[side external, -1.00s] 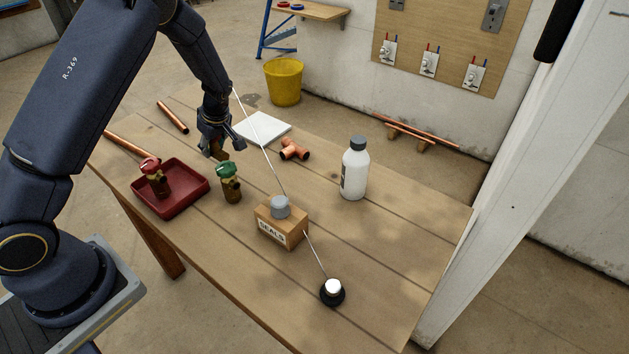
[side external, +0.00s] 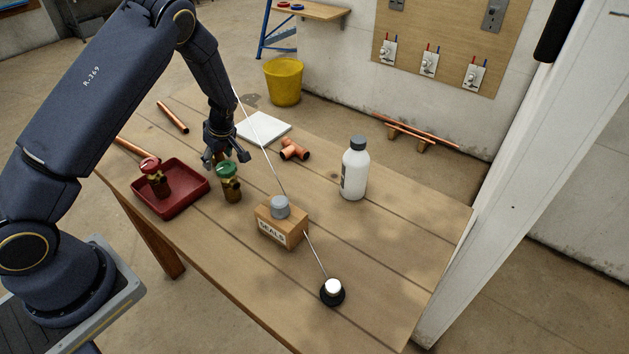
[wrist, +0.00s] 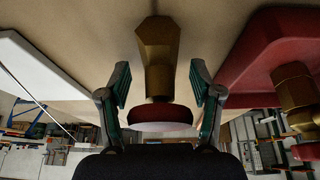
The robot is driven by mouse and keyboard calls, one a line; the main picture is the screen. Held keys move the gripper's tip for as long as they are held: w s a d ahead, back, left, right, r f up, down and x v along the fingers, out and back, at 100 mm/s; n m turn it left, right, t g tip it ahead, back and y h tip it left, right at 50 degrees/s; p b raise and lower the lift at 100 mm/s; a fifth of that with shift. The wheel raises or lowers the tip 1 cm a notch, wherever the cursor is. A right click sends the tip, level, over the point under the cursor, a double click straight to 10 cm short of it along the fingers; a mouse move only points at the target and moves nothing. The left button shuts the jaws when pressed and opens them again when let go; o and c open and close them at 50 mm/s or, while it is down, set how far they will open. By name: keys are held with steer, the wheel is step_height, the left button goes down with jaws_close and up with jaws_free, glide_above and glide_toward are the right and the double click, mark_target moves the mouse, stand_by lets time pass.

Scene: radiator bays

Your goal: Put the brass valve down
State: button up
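The brass valve (wrist: 158,58) with a red wheel (wrist: 160,113) is between the fingers of my gripper (wrist: 160,95) in the wrist view. Its brass end reaches toward the tabletop; exact contact cannot be made out. The fingers are spread, with a gap on each side of the valve.
A red tray (side external: 196,199) holding a red-handled valve (side external: 155,178) is to the left. A white pad (side external: 263,128), copper tee (side external: 294,149), SEALS block (side external: 282,228) and white bottle (side external: 354,172) are nearby. A thin cable runs past the gripper.

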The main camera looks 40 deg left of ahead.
steer(key=shift+o, duration=0.2)
steer(key=s+d+r+m+t+h, duration=0.1)
steer(key=s+d+r+m, duration=0.2)
steer(key=d+r, duration=0.35)
steer(key=s+d+r+m+t+h, duration=0.1)
steer(key=s+d+r+m+h, duration=0.15)
steer(key=r, duration=0.75)
steer(key=s+d+r+m+t, duration=0.1)
steer(key=s+d+r+m, duration=0.15)
steer(key=d+r, duration=0.4)
steer(key=s+d+r+m+t, duration=0.1)
steer(key=s+d+r+m, duration=0.1)
steer(key=s+m, duration=0.3)
steer(key=s+d+r+m+t+h, duration=0.1)
steer(key=s+d+r+m, duration=0.1)
steer(key=s+r+m, duration=0.3)
steer(key=s, duration=0.4)
steer(key=shift+t, duration=0.3)
